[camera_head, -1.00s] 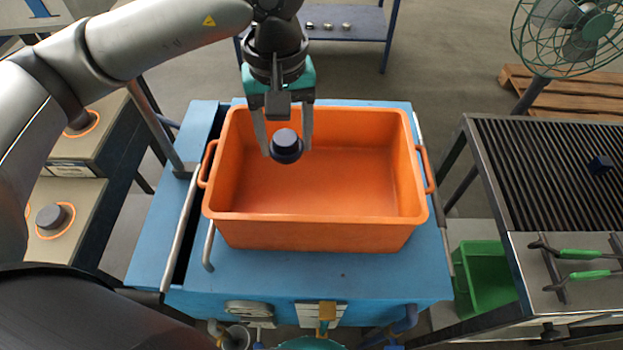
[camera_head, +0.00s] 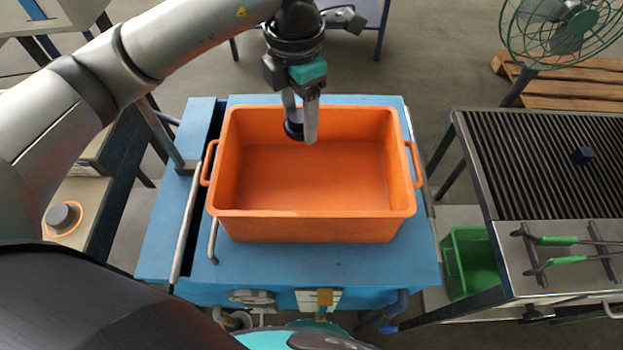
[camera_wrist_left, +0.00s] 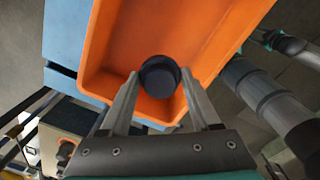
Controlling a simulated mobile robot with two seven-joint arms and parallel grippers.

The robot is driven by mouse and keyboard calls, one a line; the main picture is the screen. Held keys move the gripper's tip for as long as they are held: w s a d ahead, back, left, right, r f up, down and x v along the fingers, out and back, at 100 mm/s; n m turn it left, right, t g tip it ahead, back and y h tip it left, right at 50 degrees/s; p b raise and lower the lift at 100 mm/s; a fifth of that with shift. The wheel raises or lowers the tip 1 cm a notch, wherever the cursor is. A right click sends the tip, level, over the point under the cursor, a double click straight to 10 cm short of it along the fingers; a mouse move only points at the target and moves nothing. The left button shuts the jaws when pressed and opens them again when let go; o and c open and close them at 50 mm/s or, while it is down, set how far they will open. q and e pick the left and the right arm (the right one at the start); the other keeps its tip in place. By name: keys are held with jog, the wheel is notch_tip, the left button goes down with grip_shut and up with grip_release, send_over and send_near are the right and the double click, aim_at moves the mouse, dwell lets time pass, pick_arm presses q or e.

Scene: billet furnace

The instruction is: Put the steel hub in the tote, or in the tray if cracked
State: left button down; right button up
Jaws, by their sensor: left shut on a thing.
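The steel hub (camera_head: 292,131) is a small dark, round piece with a stepped edge. My left gripper (camera_head: 301,133) is shut on it and holds it above the orange tote (camera_head: 310,226), near the tote's far left part. In the head view a finger partly covers the hub. In the left wrist view the hub (camera_wrist_left: 160,77) sits between both fingertips, its round face toward the camera. I see no clear crack on that face, but it is dark and small. The tote is empty inside. I cannot pick out the tray. My right gripper is not in view.
The tote stands on a blue cart (camera_head: 300,262) with metal rails at its left. A fan (camera_head: 555,25) stands behind.

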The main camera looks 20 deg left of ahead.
pick_arm(q)
jog(key=n, duration=0.4)
jog(key=n+p, duration=0.1)
jog(key=n, duration=0.1)
jog(key=shift+w+d+r, duration=0.25)
jog(key=shift+w+r, duration=0.05)
jog(key=shift+r, duration=0.1)
jog(key=n, duration=0.3)
jog(key=shift+w+d+r+n+p, duration=0.15)
jog(key=shift+n+p, duration=0.15)
jog(key=shift+p, duration=0.1)
jog(key=n, duration=0.3)
jog(key=shift+w+d+r+n+p, duration=0.1)
jog(key=shift+d+r+n+p, duration=0.1)
jog(key=shift+n+p, duration=0.15)
jog(key=n, duration=0.4)
jog(key=shift+w+d+r+p, duration=0.1)
jog(key=shift+w+d+p, duration=0.05)
jog(key=shift+p, duration=0.2)
jog(key=shift+f+n, duration=0.2)
jog(key=shift+n, duration=0.15)
jog(key=b, duration=0.2)
send_over(312, 185)
notch_tip(312, 185, down, 16)
jog(key=shift+r, duration=0.2)
jog(key=shift+f, duration=2.05)
jog(key=shift+f, duration=0.1)
